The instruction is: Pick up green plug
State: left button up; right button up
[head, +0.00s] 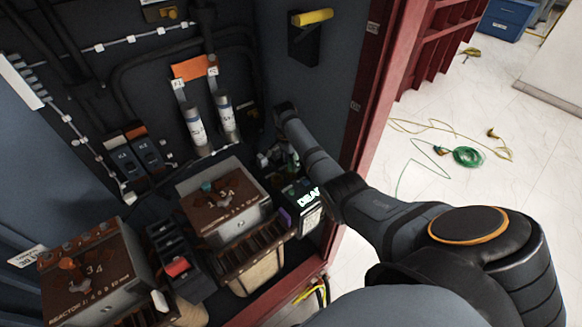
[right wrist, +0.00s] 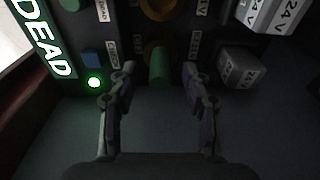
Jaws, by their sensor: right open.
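The green plug (right wrist: 159,68) is a short green cylinder standing out from a dark panel, at the upper middle of the right wrist view. My right gripper (right wrist: 157,80) is open, with one finger on each side of the plug and a visible gap on both sides. I cannot tell how far the fingertips reach along it. In the head view my right arm reaches into the cabinet and its links hide the gripper and the plug. My left gripper is not in view.
In the right wrist view, a blue block (right wrist: 91,59), a glowing green lamp (right wrist: 95,82) and a DEAD sign (right wrist: 50,40) are left of the plug. Grey 24V blocks (right wrist: 241,70) are right. The red cabinet frame (head: 372,75) stands close beside my arm.

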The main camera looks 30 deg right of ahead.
jog(key=shift+f, duration=0.2)
jog(key=shift+r, duration=0.1)
grip_shut()
